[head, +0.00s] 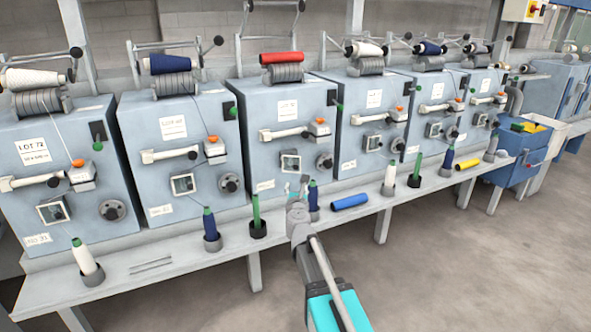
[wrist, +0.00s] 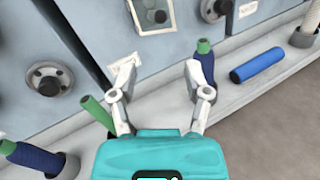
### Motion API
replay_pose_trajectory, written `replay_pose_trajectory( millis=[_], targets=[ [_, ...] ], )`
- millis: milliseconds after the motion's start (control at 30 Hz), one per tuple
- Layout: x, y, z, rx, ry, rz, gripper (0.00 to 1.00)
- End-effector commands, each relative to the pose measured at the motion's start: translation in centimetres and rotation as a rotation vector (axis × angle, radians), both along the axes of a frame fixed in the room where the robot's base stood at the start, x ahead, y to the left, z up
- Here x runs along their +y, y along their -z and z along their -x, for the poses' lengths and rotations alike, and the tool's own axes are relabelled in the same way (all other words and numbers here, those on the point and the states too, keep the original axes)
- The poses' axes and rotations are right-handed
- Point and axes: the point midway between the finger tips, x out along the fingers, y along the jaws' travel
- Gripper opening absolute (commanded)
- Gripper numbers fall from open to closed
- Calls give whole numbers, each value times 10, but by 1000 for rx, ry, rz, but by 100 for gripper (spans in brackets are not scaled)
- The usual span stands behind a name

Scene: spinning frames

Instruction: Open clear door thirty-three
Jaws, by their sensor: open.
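Each blue-grey spinning frame has a small square clear door on its front. The third frame from the left has one, the clear door (head: 290,162), which looks closed; a plate (head: 264,185) is at that frame's lower left, but its number is too small to read surely. In the wrist view the same clear door (wrist: 155,16) is at the top, cut off by the edge. My gripper (head: 296,185) is open and empty, low in front of this frame, below the door and apart from it. In the wrist view my gripper (wrist: 157,72) has its fingers spread.
A dark blue bobbin (head: 313,198) stands close by my right finger. A green tube (head: 257,210) stands on the ledge to the left, and a blue tube (head: 350,201) lies to the right. A round knob (head: 324,161) is right of the door. The floor in front is clear.

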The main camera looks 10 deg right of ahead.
Motion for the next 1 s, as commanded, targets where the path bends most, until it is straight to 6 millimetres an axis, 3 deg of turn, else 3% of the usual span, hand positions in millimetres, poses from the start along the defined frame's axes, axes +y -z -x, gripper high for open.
replay_pose_trajectory(
  millis=[567, 1000],
  targets=[
    [-2, 0, -10, 0, 1, -2, 62],
    [-15, 0, -66, 0, 1, -1, 62]
  ],
)
